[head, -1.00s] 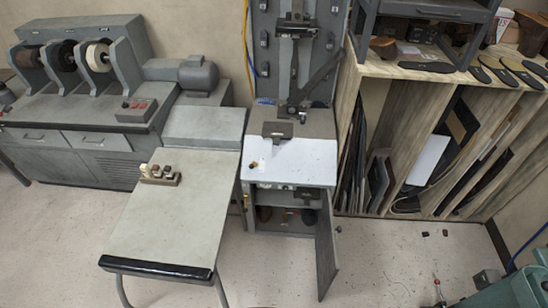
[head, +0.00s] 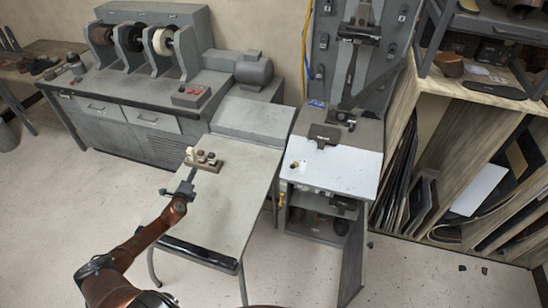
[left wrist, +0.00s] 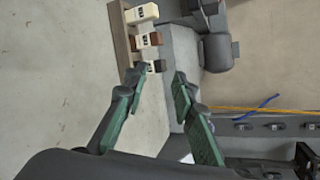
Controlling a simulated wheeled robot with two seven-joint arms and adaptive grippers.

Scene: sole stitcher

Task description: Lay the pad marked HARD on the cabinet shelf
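A wooden holder (head: 208,165) stands on the grey table, with small cream, brown and dark pads in it. In the left wrist view the cream pad (left wrist: 142,13), brown pad (left wrist: 147,40) and black pad (left wrist: 152,66) carry labels too small to read, so I cannot tell which is HARD. My left gripper (head: 186,188) is over the table just in front of the holder. In the left wrist view its fingers (left wrist: 158,80) are apart and empty, close to the black pad. The cabinet shelf (head: 310,209) is inside the open cabinet under the stitcher, partly in shadow. My right gripper is out of view.
The grey table (head: 205,215) has free room in front of the holder. The cabinet door (head: 352,262) stands open on the right. A small yellowish item (head: 297,165) lies on the stitcher's white top. Grinding wheels (head: 130,38) stand at the back left.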

